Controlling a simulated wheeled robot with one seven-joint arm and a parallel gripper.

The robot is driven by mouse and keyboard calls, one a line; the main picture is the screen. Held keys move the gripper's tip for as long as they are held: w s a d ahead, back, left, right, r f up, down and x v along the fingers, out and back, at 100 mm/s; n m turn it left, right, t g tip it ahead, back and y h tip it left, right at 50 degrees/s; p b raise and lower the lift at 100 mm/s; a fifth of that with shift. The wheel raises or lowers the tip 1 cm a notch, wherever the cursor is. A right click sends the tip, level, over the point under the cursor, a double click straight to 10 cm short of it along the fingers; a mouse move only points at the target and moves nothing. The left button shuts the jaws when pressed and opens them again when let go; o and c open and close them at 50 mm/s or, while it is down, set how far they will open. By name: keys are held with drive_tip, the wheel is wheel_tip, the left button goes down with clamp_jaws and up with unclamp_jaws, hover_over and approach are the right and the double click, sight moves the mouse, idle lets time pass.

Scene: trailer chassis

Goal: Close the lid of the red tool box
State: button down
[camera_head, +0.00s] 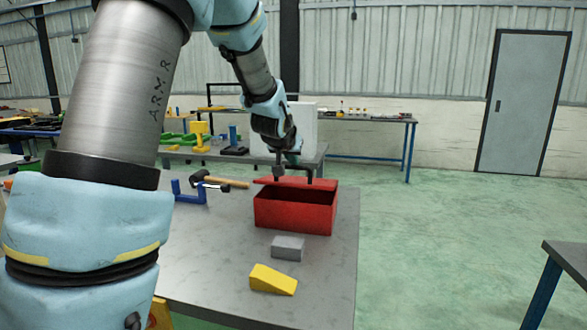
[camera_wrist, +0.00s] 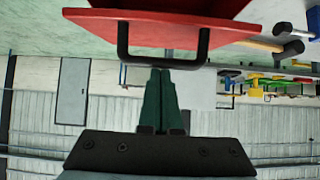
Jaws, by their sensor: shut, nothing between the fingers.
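The red tool box (camera_head: 293,213) stands on the grey table, with its dark inside showing. Its red lid (camera_head: 325,184) is open along the back of the box; the lid also fills the top of the wrist view (camera_wrist: 95,20). The lid's black handle (camera_wrist: 123,45) is a U-shaped bar. My gripper (camera_head: 293,157) is above and behind the lid. In the wrist view its dark green fingers (camera_wrist: 163,72) are together and empty, with their tips by the handle's crossbar. I cannot tell whether they touch it.
A grey block (camera_head: 288,248) and a yellow wedge (camera_head: 272,280) lie in front of the box on the table (camera_head: 215,265). A hammer (camera_head: 225,182) and a blue bracket (camera_head: 188,195) lie to its left. Open floor is to the right.

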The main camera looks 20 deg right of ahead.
drive_tip(key=f+b, duration=0.1)
drive_tip(key=b, duration=0.3)
drive_tip(key=s+f+t+b, duration=0.1)
drive_tip(key=f+b, duration=0.1)
drive_tip(key=b, duration=0.2)
drive_tip(key=s+a+f+t+h+b, duration=0.1)
drive_tip(key=b, duration=0.4)
drive_tip(key=shift+f, duration=0.25)
drive_tip(key=shift+a+r, duration=0.1)
